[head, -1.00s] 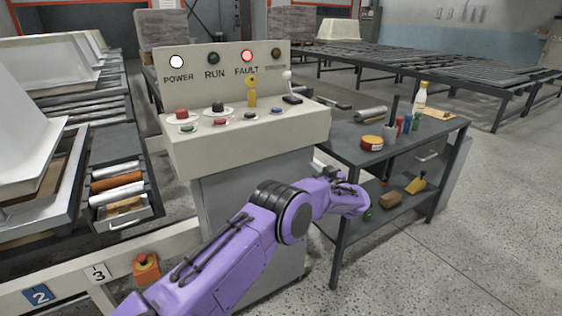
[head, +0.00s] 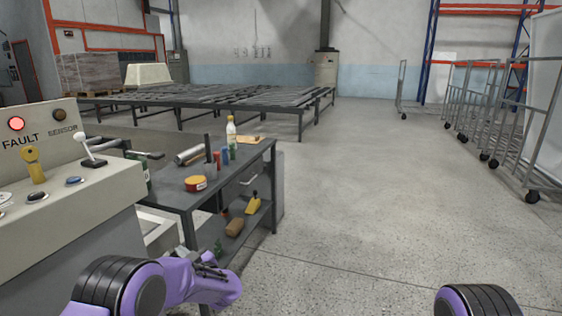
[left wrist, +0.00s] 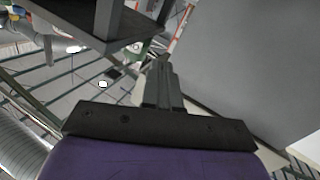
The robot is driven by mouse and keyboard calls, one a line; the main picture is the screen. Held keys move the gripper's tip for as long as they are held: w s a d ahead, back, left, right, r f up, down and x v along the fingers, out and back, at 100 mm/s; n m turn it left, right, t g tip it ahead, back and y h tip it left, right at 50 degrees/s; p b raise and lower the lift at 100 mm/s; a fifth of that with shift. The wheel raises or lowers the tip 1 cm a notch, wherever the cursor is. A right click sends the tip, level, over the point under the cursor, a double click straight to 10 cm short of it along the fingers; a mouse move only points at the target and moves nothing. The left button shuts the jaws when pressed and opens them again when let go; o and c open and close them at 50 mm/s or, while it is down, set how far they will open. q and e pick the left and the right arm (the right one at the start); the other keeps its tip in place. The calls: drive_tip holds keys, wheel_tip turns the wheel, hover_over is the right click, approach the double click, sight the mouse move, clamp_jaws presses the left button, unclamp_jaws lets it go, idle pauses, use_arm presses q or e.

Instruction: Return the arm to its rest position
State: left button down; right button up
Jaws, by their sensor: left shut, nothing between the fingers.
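My left arm (head: 190,281) is purple with a black ringed joint and comes in at the bottom left of the head view. It lies in front of the control console (head: 75,235) and the lower part of the dark workbench (head: 165,193). My left gripper (left wrist: 163,82) shows in the left wrist view with its two dark fingers together and nothing between them. In the head view its fingertips are not clear. A rounded purple and black part of my right arm (head: 477,302) shows at the bottom right edge; its gripper is out of view.
The workbench carries a red and yellow tin (head: 196,183), a bottle (head: 231,130) and several small items. A roller conveyor (head: 215,97) stands behind. Wire trolleys (head: 485,100) stand at right. The middle floor is clear.

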use_arm(q)
drive_tip(key=s+f+m+t+h, duration=0.1)
drive_tip(key=s+f+m+h, duration=0.15)
drive_tip(key=f, duration=0.25)
drive_tip(key=s+f+m+h, duration=0.1)
drive_tip(key=s+f+h, duration=0.1)
drive_tip(key=s+f, duration=0.3)
drive_tip(key=s+d+f+m+g+h, duration=0.1)
drive_tip(key=s+f+g+h, duration=0.15)
drive_tip(key=s+f, duration=0.65)
drive_tip(key=s+f+m+g+h, duration=0.1)
drive_tip(key=s+f+g+h, duration=0.15)
drive_tip(key=s+f, duration=0.75)
drive_tip(key=s+r+g+h, duration=0.1)
drive_tip(key=s+r+g, duration=0.1)
drive_tip(key=s, duration=0.9)
drive_tip(key=s+r+g, duration=0.2)
drive_tip(key=s, duration=0.8)
wheel_tip(320, 180, up, 14)
drive_tip(key=p, duration=1.4)
drive_tip(key=shift+m, duration=0.25)
